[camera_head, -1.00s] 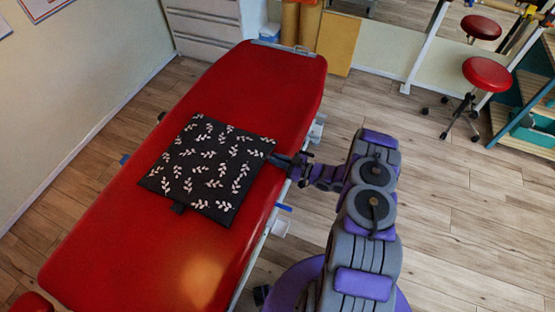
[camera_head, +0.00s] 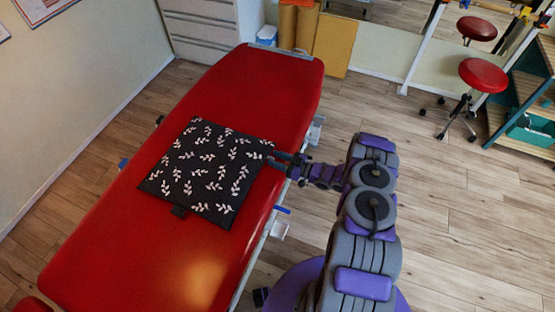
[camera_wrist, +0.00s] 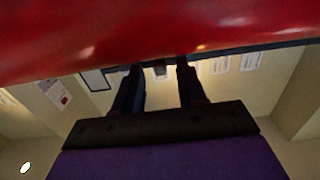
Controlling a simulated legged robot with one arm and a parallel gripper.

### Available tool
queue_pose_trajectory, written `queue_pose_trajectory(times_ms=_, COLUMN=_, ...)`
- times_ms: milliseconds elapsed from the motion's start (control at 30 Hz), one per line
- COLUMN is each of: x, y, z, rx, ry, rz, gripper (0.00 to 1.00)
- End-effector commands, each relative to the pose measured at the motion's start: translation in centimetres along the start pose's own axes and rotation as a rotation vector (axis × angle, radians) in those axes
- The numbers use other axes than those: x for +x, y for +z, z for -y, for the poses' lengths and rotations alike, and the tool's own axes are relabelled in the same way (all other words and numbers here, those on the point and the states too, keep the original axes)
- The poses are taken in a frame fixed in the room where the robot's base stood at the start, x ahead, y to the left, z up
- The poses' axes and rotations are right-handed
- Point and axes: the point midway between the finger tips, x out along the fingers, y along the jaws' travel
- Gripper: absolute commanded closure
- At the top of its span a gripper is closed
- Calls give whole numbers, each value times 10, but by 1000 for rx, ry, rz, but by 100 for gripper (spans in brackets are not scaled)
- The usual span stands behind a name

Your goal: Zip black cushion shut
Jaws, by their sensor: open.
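The black cushion (camera_head: 206,171) with a pale leaf pattern lies flat on the red treatment table. A small dark tab (camera_head: 179,211) sticks out from its near edge. I cannot make out whether the zip is open or shut. My gripper (camera_head: 279,160) is at the cushion's right corner, over the table's right edge. In the wrist view my gripper (camera_wrist: 160,72) shows two dark fingers apart with nothing between them. The red padding fills the top of that view, and the cushion does not clearly show there.
The red treatment table (camera_head: 225,100) has bare room beyond and before the cushion. A red stool (camera_head: 483,75) stands at the right, away from the arm. A white drawer cabinet (camera_head: 203,27) stands behind the table.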

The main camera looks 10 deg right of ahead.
Motion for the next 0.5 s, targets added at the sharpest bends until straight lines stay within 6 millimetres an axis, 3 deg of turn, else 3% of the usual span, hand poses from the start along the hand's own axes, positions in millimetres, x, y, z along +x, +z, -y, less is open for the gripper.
queue_pose_trajectory(times_ms=267, x=-13, y=-1, z=-1, rx=0, ry=4, rz=0, gripper=60)
queue_pose_trajectory(times_ms=500, x=-60, y=-2, z=-2, rx=0, ry=5, rz=-1, gripper=60)
